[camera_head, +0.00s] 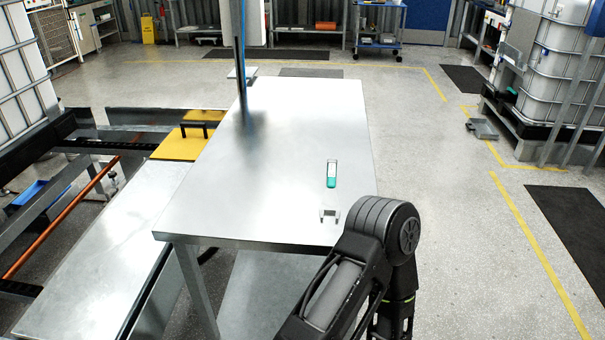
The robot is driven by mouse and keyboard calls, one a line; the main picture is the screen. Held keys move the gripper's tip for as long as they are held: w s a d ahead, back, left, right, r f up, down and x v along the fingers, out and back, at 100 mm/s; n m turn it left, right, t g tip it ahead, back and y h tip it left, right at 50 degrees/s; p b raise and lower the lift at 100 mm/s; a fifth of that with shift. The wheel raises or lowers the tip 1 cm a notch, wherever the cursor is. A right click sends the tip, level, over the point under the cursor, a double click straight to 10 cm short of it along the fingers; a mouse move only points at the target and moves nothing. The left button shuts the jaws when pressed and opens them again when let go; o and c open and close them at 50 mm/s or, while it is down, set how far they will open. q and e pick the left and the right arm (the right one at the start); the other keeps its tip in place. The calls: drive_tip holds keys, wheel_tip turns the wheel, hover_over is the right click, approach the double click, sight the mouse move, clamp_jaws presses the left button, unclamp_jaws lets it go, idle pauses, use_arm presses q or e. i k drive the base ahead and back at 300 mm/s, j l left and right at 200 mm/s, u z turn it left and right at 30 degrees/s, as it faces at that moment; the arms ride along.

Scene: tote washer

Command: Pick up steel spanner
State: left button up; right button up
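I cannot make out a steel spanner for certain. A small pale metallic piece (329,215) with darker ends lies near the front right of the steel table (270,150); it is too small to identify. A slim item with a pale upper part and a green lower end (331,174) lies just behind it. My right arm rises from the bottom edge, and its bent dark joint covers the table's front right corner. Neither gripper is in view, and no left arm shows.
A vertical post stands at the table's left edge. Left of the table are a low metal surface (110,255) and a yellow panel with a dark handle (185,147). A caged white tank (560,70) stands at the right. The tabletop's middle and the floor right of it are clear.

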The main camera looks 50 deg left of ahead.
sight(330, 204)
drive_tip(key=i+l+u, duration=0.75)
drive_tip(key=l+u, duration=0.25)
